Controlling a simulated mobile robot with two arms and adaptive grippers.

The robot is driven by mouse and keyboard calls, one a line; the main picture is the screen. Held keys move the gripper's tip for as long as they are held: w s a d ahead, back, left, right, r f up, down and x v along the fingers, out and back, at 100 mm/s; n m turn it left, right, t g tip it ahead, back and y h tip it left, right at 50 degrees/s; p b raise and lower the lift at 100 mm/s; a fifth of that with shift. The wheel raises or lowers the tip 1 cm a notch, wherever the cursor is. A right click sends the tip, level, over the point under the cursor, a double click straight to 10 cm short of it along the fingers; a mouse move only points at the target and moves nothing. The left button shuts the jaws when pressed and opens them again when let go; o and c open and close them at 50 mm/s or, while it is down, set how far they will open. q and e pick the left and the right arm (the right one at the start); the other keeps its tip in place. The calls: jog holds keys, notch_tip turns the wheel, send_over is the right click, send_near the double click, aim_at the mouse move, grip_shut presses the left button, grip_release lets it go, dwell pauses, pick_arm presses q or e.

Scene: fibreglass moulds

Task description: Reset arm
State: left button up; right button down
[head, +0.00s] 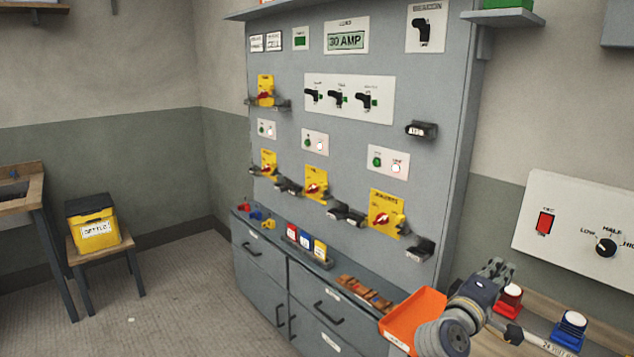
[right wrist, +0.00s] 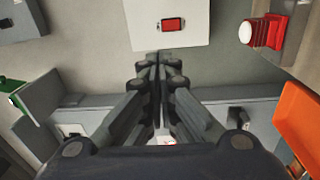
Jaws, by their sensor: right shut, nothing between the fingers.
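My right gripper (head: 497,268) is in the lower right of the head view, above the bench and in front of the grey panel's right edge. In the right wrist view its fingers (right wrist: 160,62) are together, with nothing between them. My left gripper is in neither view. The grey control panel (head: 290,180) carries several yellow switches with red knobs, black levers and small white plates.
An orange bin (head: 418,308) is just left of my right arm. Red (head: 510,296) and blue (head: 572,325) items with white tops stand on the bench at right. A white plate (head: 560,215) with a red switch is on the wall. A yellow box (head: 95,228) sits on a stool; open floor lies at left.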

jog(key=s+a+f+m+g+y, duration=0.15)
jog(key=s+f+y, duration=0.25)
jog(key=s+f, duration=0.5)
jog(key=s+a+f+m+g+y, duration=0.1)
jog(key=s+f+m+g+y, duration=0.3)
jog(key=f, duration=0.9)
jog(key=s+a+f+g+y, duration=0.1)
jog(key=s+a+f+y, duration=0.2)
jog(key=s, duration=0.5)
jog(key=s+a+f+g+y, duration=0.1)
jog(key=s+a+f, duration=0.3)
jog(key=s+a, duration=0.25)
jog(key=s+a+f+g+y, duration=0.2)
jog(key=s+a+f, duration=0.15)
jog(key=s, duration=0.45)
notch_tip(320, 180, down, 27)
jog(key=s, duration=0.3)
jog(key=s+d+f+g, duration=0.2)
jog(key=s+d+f, duration=0.1)
jog(key=s+f, duration=1.1)
jog(key=shift+s, duration=0.95)
